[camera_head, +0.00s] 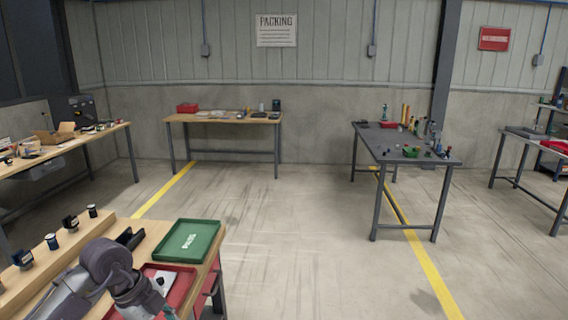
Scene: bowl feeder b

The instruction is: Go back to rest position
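My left arm comes in at the lower left, over the near wooden bench (152,229). My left gripper (165,312) points down at the bottom edge of the picture, over or beside a red tray (184,284). The frame cuts off its fingertips, so I cannot tell if it is open or holding anything. My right gripper and arm are not in view.
A green tray (187,240) with white lettering lies on the near bench, behind the red one. Small dark parts (71,223) stand along the bench's raised back ledge. A packing table (222,119) and a grey table (385,148) stand farther off. The floor between is clear.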

